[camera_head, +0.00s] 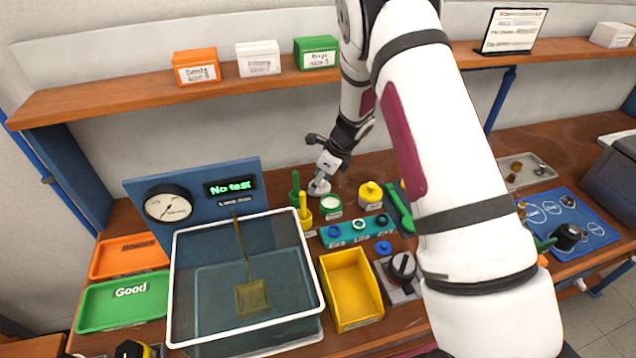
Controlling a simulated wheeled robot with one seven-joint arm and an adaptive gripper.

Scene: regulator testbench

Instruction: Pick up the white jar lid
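My gripper (324,172) points down over the back of the bench, just behind a small green-banded jar (331,209) with a pale round top. A small white rounded piece (319,188), which may be the white jar lid, shows right at the gripper's tip. I cannot tell whether it is held, touched or just below the fingers. The fingers are too small to tell open from shut.
Green and yellow upright tools (304,208) stand left of the jar, and a yellow jar (370,195) stands to its right. A clear water tank (245,285), a teal rack (357,230) and a yellow bin (351,288) are in front. A shelf (120,95) runs above.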

